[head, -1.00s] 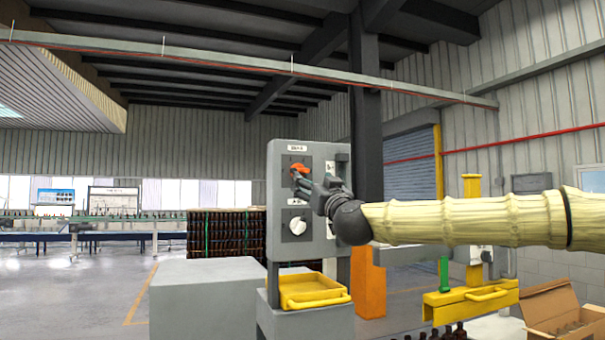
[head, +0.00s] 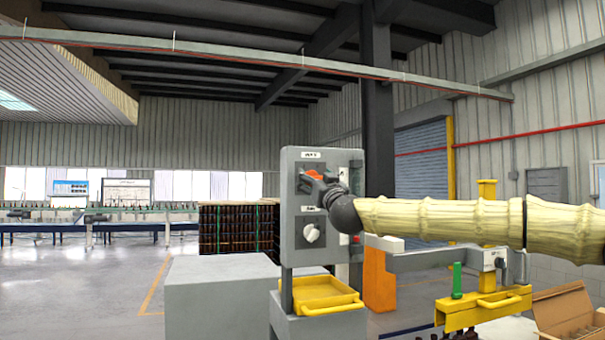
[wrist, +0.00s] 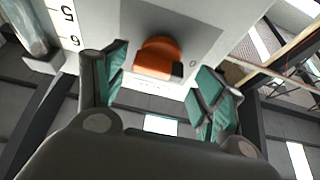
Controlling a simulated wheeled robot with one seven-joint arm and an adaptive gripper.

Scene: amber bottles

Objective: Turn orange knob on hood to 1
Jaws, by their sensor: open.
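The orange knob (wrist: 158,58) is on the upper part of a grey control box (head: 292,210). In the wrist view it sits between and just beyond the fingers of my gripper (wrist: 160,92). The fingers are spread wide with green pads, and a gap shows on both sides of the knob. A "0" mark shows beside the knob; I see no "1" mark. In the head view the knob (head: 312,174) is partly hidden by my gripper (head: 322,184), which is close in front of the box.
A white knob (head: 312,233) is on the same box, below the orange one. A yellow tray (head: 322,306) is under the box. A large grey block (head: 215,300) stands to the left. A yellow bracket with a green handle (head: 457,282) is at the right.

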